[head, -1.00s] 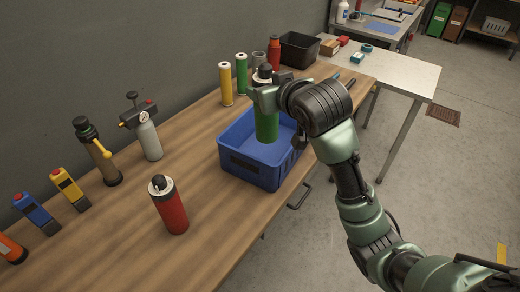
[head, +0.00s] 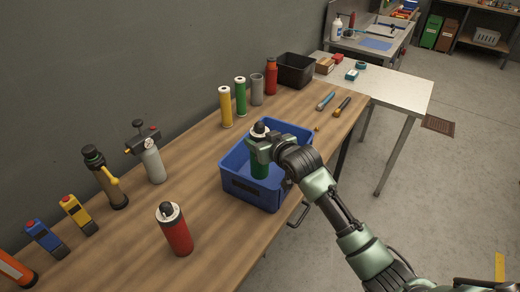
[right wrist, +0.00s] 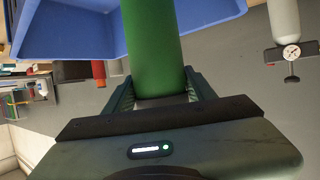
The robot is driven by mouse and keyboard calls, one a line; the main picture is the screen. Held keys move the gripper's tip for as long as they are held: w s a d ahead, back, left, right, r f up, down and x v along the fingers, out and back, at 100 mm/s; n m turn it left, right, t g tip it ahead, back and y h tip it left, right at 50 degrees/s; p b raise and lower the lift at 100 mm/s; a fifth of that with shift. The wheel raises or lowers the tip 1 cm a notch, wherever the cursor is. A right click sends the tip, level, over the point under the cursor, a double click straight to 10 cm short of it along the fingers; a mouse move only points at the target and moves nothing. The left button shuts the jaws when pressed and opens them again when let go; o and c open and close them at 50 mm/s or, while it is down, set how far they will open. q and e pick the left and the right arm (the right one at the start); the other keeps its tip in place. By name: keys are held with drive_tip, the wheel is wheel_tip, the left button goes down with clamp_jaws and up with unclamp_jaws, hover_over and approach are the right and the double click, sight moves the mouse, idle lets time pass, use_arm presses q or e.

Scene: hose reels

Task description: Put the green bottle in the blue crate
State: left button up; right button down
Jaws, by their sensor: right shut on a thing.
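The green bottle (head: 259,164) is upright, with a dark and white top, and its lower part is down inside the blue crate (head: 240,190). My right gripper (head: 262,146) is shut on the bottle near its upper part. In the right wrist view the green bottle (right wrist: 152,45) stands between the fingers, with the blue crate (right wrist: 70,32) beside it. Whether the bottle touches the crate floor cannot be told. My left gripper is not in view.
A red bottle (head: 174,230) stands left of the crate on the wooden table. Yellow (head: 226,108), green (head: 240,97), grey and red cylinders stand behind it, near a black bin (head: 295,70). Two small tools (head: 326,100) lie to the right.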

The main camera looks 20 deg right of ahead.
wheel_tip(320, 180, down, 5)
drive_tip(key=shift+r+p, duration=0.15)
drive_tip(key=shift+p, duration=0.15)
drive_tip(key=c, duration=0.5)
unclamp_jaws()
drive_tip(key=shift+f, duration=0.2)
drive_tip(key=b+v, duration=0.1)
drive_tip(key=v, duration=1.1)
drive_tip(key=shift+b, duration=0.4)
